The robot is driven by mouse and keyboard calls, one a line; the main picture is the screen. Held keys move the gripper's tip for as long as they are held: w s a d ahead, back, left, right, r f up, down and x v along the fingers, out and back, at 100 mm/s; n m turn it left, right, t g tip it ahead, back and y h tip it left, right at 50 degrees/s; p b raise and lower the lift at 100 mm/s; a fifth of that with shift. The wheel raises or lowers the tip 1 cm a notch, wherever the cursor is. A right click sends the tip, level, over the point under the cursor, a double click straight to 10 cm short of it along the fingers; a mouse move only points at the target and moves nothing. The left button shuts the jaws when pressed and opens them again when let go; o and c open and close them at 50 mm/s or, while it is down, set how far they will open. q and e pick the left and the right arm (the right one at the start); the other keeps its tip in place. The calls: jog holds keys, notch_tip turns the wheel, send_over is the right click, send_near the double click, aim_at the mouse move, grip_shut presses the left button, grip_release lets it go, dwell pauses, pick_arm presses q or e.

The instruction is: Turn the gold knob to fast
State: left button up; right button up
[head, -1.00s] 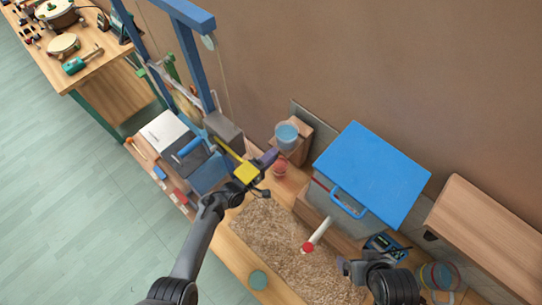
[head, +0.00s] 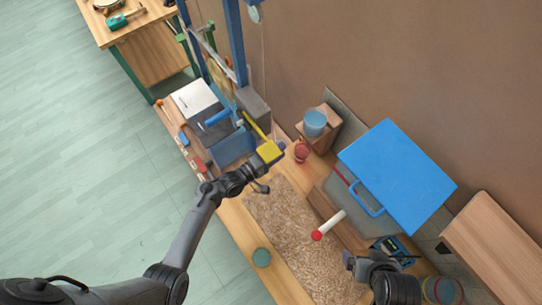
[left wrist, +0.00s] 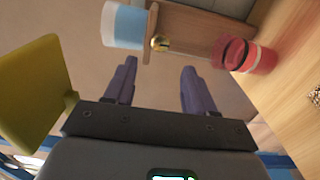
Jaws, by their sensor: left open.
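The small gold knob (left wrist: 160,43) sits on the face of a wooden block (left wrist: 190,38) in the left wrist view, between a blue-and-white cup and a red cup. My left gripper (left wrist: 159,64) is open and empty, its two purple fingers on either side of the knob's line and apart from it. In the head view my left gripper (head: 280,148) is beside the yellow pad, left of the red cup; its fingers are mostly hidden and the knob cannot be made out. My right gripper (head: 350,262) is low in the head view; its jaws are unclear.
The blue cup (head: 314,122) and red cup (head: 302,152) are close to the left gripper. The yellow pad (head: 270,152) is right by its fingers. A blue frame (head: 235,45) rises behind. A blue-lidded case (head: 395,172) and a red-tipped mallet (head: 328,225) are at right.

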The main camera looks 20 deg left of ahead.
pick_arm(q)
jog(key=v, duration=0.3)
jog(key=shift+s, duration=0.1)
dwell(0.4)
jog(key=s+m+g+p, duration=0.1)
jog(key=s+g+p, duration=0.1)
jog(key=s, duration=0.7)
jog(key=s+a+r+m+g+y+p, duration=0.1)
jog(key=s+a+r+m+g+y, duration=0.8)
jog(key=s+r+m+y, duration=0.1)
jog(key=s+r+m, duration=0.1)
jog(key=s+m, duration=0.1)
jog(key=s, duration=0.1)
jog(key=shift+s+a+r, duration=0.3)
jog(key=shift+r, duration=0.1)
